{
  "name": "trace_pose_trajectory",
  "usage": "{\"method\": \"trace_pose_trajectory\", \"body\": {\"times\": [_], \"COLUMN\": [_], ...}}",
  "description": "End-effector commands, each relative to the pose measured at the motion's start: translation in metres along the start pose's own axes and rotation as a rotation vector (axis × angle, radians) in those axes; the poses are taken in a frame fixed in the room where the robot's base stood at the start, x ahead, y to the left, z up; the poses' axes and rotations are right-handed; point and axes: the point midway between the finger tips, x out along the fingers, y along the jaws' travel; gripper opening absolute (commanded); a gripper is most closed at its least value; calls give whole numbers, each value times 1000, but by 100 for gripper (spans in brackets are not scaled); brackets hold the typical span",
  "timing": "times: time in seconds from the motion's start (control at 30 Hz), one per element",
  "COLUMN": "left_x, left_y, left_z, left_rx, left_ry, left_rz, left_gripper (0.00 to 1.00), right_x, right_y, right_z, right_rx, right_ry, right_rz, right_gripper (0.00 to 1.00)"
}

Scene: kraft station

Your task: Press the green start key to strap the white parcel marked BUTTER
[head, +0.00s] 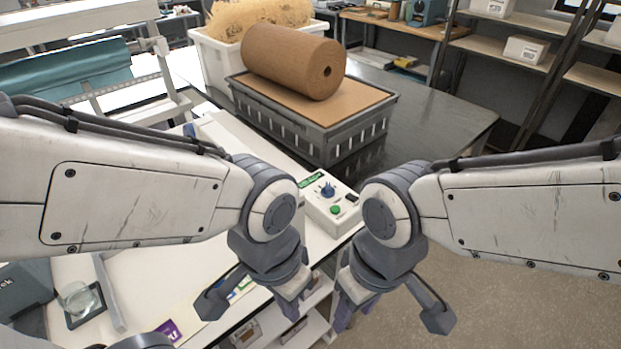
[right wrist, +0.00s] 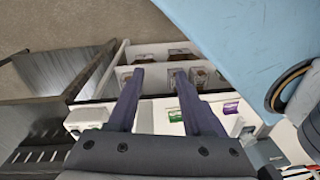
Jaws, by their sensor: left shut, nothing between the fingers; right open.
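The green start key (head: 336,210) is on a white control box (head: 325,222) at the bench edge, between my two wrists in the head view. A blue knob (head: 327,191) sits behind it. My left gripper (head: 293,312) points down in front of the box, shut and empty. My right gripper (head: 354,312) is open, right of it, apart from the key; its two fingers spread in the right wrist view (right wrist: 158,82). White items with green (right wrist: 175,114) and purple (right wrist: 231,107) labels show there. I cannot read BUTTER on any of them.
A grey crate (head: 345,141) carrying a brown paper roll (head: 292,61) stands behind the box. A white bin (head: 216,60) of shredded paper is farther back. Shelves with small goods lie under the bench (right wrist: 150,52). Open floor (head: 520,285) is at right.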

Motion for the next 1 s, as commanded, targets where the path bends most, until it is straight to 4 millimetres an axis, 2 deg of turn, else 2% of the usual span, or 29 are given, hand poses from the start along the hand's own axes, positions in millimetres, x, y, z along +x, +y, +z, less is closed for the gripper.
{"method": "trace_pose_trajectory", "body": {"times": [0.47, 0.57, 0.6, 1.0], "left_x": [0, 0, 0, 0], "left_y": [0, 0, 0, 0], "left_z": [0, 0, 0, 0], "left_rx": [0, 0, 0, 0], "left_ry": [0, 0, 0, 0], "left_rz": [0, 0, 0, 0], "left_gripper": [0, 0, 0, 0], "right_x": [0, 0, 0, 0], "right_y": [0, 0, 0, 0], "right_z": [0, 0, 0, 0], "right_rx": [0, 0, 0, 0], "right_ry": [0, 0, 0, 0], "right_rz": [0, 0, 0, 0], "right_gripper": [50, 16, 0, 0]}}
